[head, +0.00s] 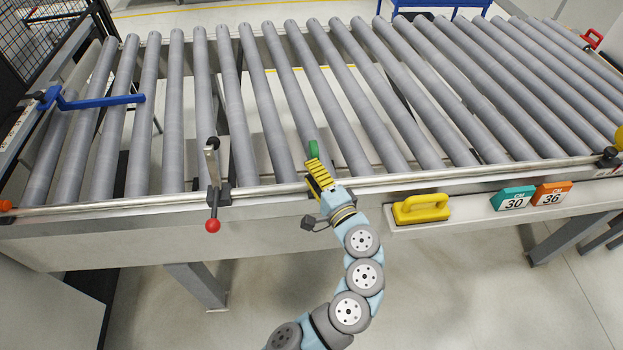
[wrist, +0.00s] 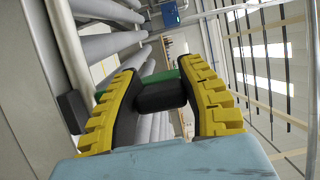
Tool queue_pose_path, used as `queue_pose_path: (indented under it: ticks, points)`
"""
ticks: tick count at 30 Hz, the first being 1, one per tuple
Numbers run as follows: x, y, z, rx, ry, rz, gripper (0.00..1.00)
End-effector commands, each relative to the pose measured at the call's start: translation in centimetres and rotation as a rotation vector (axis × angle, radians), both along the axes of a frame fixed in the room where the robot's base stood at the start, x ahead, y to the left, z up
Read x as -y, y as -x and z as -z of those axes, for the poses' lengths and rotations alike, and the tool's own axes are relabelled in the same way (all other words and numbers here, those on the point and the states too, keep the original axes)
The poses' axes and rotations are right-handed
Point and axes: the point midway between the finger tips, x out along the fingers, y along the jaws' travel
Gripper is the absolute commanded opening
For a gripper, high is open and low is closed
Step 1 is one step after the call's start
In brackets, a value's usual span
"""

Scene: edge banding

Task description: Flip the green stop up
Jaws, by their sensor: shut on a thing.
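The green stop (head: 314,150) is at the front rail of the roller conveyor, with its green end showing just past my gripper. My gripper (head: 318,172) has yellow ribbed fingers and is shut on the stop. In the wrist view the green stop (wrist: 163,76) and a black cylindrical part (wrist: 160,96) lie between the two yellow fingers. The fingers hide much of the stop, so I cannot tell its exact tilt.
A lever with a red knob (head: 212,225) stands on the front rail to the left. A blue stop (head: 100,102) lies across the rollers at far left. A yellow handled block (head: 421,209) and number tags 30 (head: 514,199) and 36 (head: 552,194) are to the right.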

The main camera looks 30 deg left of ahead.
Motion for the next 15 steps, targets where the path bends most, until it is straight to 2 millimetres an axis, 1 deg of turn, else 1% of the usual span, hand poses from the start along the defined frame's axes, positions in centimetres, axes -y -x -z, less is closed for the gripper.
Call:
queue_pose_path:
  ticks: [1, 15]
  points:
    - [0.1, 0.2, 1.1, 0.018, -0.016, 0.000, 0.00]
    - [0.9, 1.2, 1.9, 0.183, -0.152, 0.001, 0.00]
